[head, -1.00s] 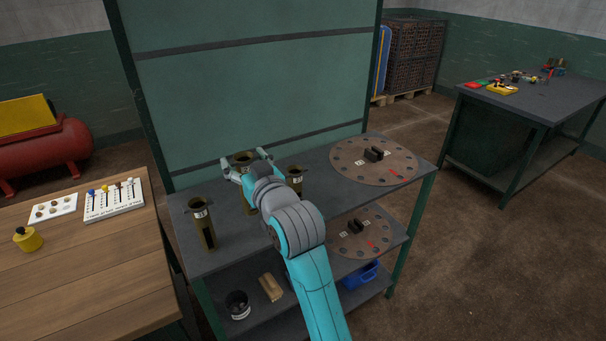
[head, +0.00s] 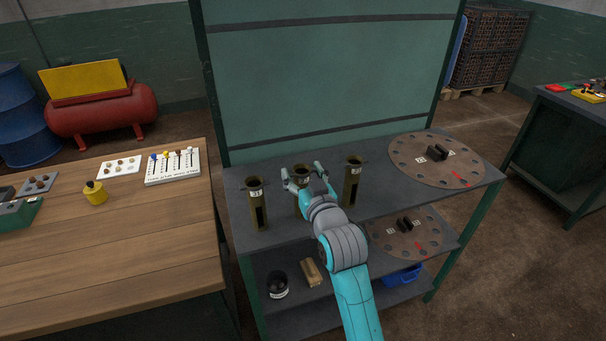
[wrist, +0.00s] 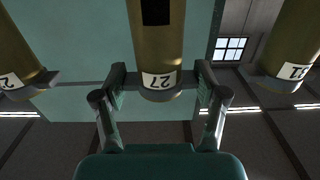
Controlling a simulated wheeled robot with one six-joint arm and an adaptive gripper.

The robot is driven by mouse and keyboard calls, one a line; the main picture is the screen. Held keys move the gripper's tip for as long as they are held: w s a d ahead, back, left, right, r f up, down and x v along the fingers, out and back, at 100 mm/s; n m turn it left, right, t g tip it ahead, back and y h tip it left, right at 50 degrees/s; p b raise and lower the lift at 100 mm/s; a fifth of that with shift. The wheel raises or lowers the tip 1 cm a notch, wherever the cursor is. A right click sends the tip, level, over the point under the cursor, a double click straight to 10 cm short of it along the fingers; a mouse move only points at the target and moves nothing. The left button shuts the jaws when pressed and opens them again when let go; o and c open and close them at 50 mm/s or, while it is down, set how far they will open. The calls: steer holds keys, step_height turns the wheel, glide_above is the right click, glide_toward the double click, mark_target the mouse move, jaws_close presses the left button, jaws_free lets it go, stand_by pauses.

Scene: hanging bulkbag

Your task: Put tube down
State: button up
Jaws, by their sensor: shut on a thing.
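My gripper (head: 302,174) is shut on the middle brass-coloured tube (head: 301,201), with one finger on each side near its top. In the wrist view the fingers (wrist: 160,84) flank this tube (wrist: 156,45), whose white label reads 27. The tube is upright at the upper shelf, its rim about in line with its neighbours' rims. My arm hides part of its base, so I cannot tell for certain whether it touches the shelf. A similar tube labelled 31 (head: 256,208) stands to the left, and another tube (head: 352,184) to the right.
The grey shelf (head: 290,242) has a green back panel (head: 330,80) behind it. A round perforated plate (head: 400,158) lies at its right, another (head: 390,240) below. A black pot (head: 277,286) and a tan block (head: 311,271) sit lower. A wooden table (head: 120,250) is at left.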

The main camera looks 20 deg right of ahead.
steer(key=shift+f, duration=0.25)
steer(key=o, duration=1.7)
steer(key=shift+o, duration=0.2)
steer(key=shift+r, duration=0.1)
steer(key=s, duration=1.2)
